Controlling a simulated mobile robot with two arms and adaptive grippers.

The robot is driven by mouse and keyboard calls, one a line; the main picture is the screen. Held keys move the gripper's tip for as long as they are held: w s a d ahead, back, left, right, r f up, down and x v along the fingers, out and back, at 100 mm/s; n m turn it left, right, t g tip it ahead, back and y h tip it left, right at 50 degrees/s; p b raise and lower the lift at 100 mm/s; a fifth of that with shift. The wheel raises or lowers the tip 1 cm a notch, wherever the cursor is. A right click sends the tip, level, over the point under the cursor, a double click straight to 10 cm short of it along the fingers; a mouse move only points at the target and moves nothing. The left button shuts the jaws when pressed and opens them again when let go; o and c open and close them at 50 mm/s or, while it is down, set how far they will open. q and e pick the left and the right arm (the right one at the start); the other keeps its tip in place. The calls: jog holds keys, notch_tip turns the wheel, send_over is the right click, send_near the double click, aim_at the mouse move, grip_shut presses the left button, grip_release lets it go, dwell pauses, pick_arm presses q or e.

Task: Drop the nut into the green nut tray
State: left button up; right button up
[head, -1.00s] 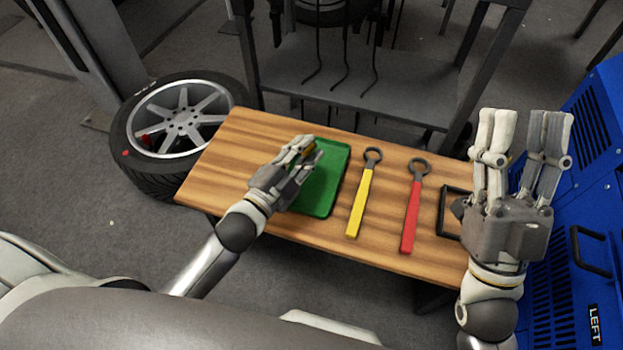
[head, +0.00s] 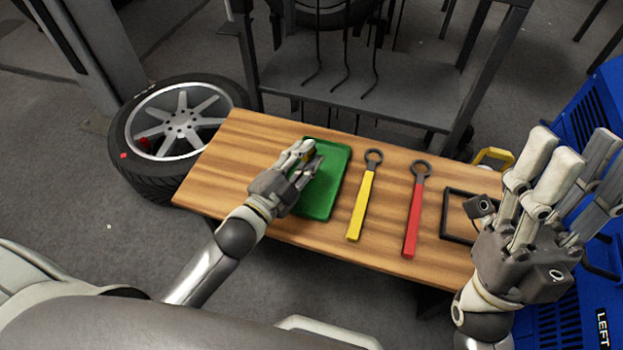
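The green nut tray (head: 325,192) lies on the wooden table, left of the wrenches. My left gripper (head: 311,156) is over the tray's upper left part. Its fingers are closed around a small brass-coloured nut, mostly hidden between the fingertips. The nut is above the tray; its exact height is hard to tell. My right gripper (head: 572,158) is at the right, over the table's right end, fingers up, spread and empty.
A yellow-handled wrench (head: 361,203) and a red-handled wrench (head: 413,220) lie right of the tray. A black frame (head: 449,217) lies beyond them. A blue machine (head: 590,105) is at the right.

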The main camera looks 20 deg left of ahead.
pick_arm(q)
jog(key=o, duration=0.4)
jog(key=shift+o, duration=0.2)
jog(key=v, duration=1.2)
jog(key=shift+s, duration=0.1)
